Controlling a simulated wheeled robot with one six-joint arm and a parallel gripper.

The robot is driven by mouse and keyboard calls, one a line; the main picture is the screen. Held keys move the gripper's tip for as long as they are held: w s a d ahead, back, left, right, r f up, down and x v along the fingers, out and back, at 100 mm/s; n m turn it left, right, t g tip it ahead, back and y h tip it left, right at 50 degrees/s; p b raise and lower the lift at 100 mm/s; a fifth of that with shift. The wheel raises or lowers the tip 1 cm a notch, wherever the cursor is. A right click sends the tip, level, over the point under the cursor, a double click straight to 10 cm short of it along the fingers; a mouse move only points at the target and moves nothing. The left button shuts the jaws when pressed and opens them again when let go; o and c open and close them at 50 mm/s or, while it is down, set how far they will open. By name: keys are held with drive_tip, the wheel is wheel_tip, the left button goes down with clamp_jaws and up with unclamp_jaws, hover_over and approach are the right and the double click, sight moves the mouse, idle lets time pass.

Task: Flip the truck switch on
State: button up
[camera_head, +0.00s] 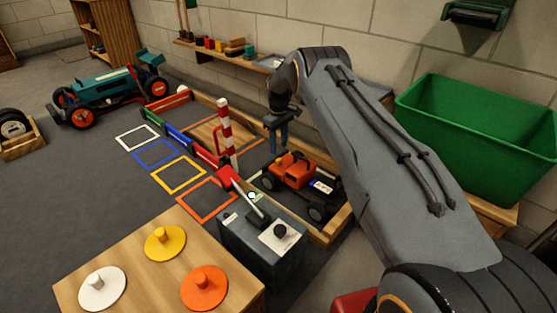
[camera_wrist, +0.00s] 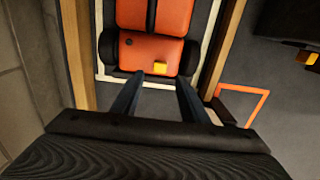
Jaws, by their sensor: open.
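The orange truck (camera_head: 290,170) with black wheels sits inside a wooden-sided bay, at the centre right of the head view. In the wrist view the truck's orange body (camera_wrist: 140,52) fills the top middle. A small yellow block (camera_wrist: 158,69), which looks like the switch, is on its near end. My gripper (camera_head: 278,150) points down over the truck in the head view. In the wrist view its two dark fingers (camera_wrist: 160,80) are apart, with the yellow block just beyond and between their tips. Nothing is held. I cannot tell how high the tips are above the truck.
A grey control box (camera_head: 263,243) with a lever and black knob stands in front of the bay. A red-and-white striped post (camera_head: 226,130) rises left of the truck. A wooden table (camera_head: 150,285) with coloured discs is nearest. A green bin (camera_head: 470,130) stands right.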

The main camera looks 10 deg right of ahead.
sight(279, 160)
wheel_tip(279, 160, down, 7)
drive_tip(key=b, duration=0.2)
drive_tip(key=shift+b, duration=0.35)
drive_tip(key=shift+r, duration=0.1)
clamp_jaws()
